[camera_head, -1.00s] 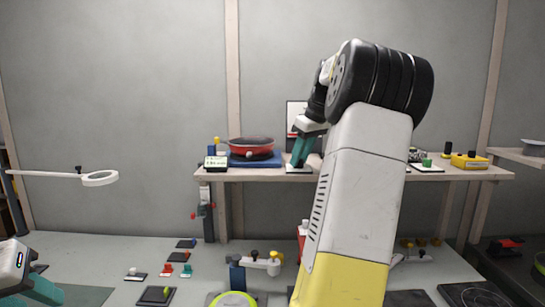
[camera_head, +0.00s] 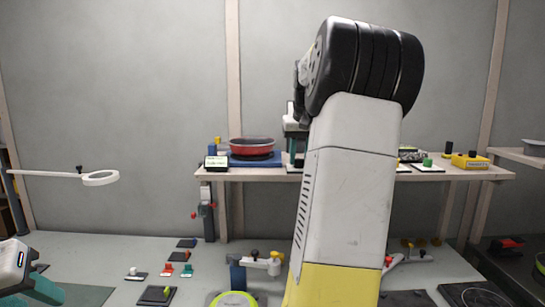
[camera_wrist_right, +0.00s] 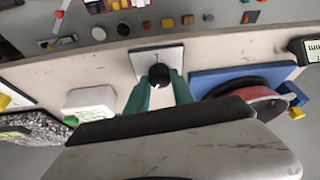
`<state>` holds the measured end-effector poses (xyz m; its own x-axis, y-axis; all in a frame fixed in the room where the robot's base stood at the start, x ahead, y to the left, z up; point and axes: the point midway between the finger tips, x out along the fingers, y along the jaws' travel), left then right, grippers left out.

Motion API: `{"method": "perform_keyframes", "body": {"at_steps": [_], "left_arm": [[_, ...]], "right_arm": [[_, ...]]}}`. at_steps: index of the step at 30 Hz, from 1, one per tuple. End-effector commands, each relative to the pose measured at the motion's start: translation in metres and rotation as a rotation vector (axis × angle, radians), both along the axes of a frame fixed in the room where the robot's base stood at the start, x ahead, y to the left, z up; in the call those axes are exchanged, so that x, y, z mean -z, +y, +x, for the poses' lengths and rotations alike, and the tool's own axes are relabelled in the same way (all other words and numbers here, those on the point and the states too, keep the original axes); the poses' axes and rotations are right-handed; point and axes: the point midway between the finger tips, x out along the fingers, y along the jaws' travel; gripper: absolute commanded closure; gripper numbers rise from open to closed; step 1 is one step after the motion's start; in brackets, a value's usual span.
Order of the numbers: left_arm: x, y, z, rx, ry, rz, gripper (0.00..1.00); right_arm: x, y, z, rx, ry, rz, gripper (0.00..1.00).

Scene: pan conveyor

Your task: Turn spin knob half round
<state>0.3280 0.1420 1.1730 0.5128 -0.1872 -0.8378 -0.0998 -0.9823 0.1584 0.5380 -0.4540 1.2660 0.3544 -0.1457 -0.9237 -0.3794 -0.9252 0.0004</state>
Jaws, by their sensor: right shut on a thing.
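The spin knob (camera_wrist_right: 159,73) is a dark round knob on a pale square plate (camera_wrist_right: 173,53), near the shelf edge in the right wrist view. My right gripper (camera_wrist_right: 159,92) has its green fingers on both sides of the knob and is shut on it. In the head view my right gripper (camera_head: 293,150) is at the shelf, partly behind my own arm, and the knob cannot be made out there. My left gripper (camera_head: 30,288) is at the lower left corner, far from the knob; its fingertips are too unclear to judge.
A red pan (camera_head: 252,146) stands on a blue base (camera_head: 262,161) on the shelf (camera_head: 250,174), close beside my right gripper. A white block (camera_wrist_right: 90,103) stands on the other side. A yellow box (camera_head: 470,161) is at the shelf's right. The bench below holds several small fixtures.

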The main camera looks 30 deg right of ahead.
Motion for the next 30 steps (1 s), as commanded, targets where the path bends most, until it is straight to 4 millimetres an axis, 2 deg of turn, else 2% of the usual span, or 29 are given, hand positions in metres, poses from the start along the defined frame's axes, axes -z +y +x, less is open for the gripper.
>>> {"method": "perform_keyframes", "body": {"at_steps": [30], "left_arm": [[0.0000, 0.0000, 0.0000, 0.000, 0.000, 0.000, 0.62]], "right_arm": [[-0.0004, 0.0045, 0.0061, 0.964, -0.002, -0.002, 1.00]]}}
